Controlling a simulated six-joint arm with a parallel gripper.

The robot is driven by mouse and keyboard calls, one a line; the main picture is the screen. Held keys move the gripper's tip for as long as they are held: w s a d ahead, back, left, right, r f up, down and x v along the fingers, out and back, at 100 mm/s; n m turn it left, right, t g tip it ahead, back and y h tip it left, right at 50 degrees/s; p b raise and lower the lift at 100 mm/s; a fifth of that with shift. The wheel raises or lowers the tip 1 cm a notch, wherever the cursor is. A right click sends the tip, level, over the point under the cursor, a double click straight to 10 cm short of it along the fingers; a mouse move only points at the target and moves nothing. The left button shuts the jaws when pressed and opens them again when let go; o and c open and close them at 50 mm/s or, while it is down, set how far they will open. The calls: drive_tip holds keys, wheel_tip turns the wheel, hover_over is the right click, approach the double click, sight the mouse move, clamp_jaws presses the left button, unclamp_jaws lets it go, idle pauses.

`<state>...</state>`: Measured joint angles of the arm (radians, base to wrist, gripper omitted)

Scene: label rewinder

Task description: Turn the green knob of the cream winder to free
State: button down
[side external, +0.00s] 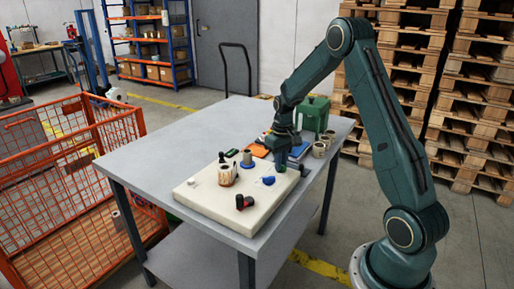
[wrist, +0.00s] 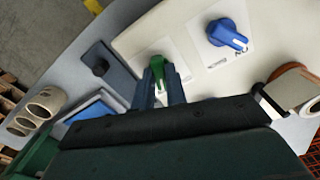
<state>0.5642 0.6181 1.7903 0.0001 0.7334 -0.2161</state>
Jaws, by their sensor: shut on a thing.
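The cream winder (side external: 213,209) lies flat on the grey table, and its top fills much of the wrist view (wrist: 180,22). Its green knob (wrist: 158,68) stands on a white label plate near the winder's edge. My gripper (wrist: 160,77) points down over it and is shut on the green knob, one finger on each side. The fingers cover part of the knob and of its label, so I cannot read its setting. In the side view my gripper (side external: 281,168) is at the winder's far right corner.
A blue knob (wrist: 228,37) on its own label is close beside the green one; a roll (wrist: 291,87) is further right. A green box (side external: 314,114) stands behind.

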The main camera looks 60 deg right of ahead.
drive_tip(key=shift+m, duration=1.5)
drive_tip(key=c, duration=1.4)
unclamp_jaws()
drive_tip(key=shift+c, duration=0.2)
drive_tip(key=shift+r, duration=0.1)
wheel_tip(320, 180, up, 14)
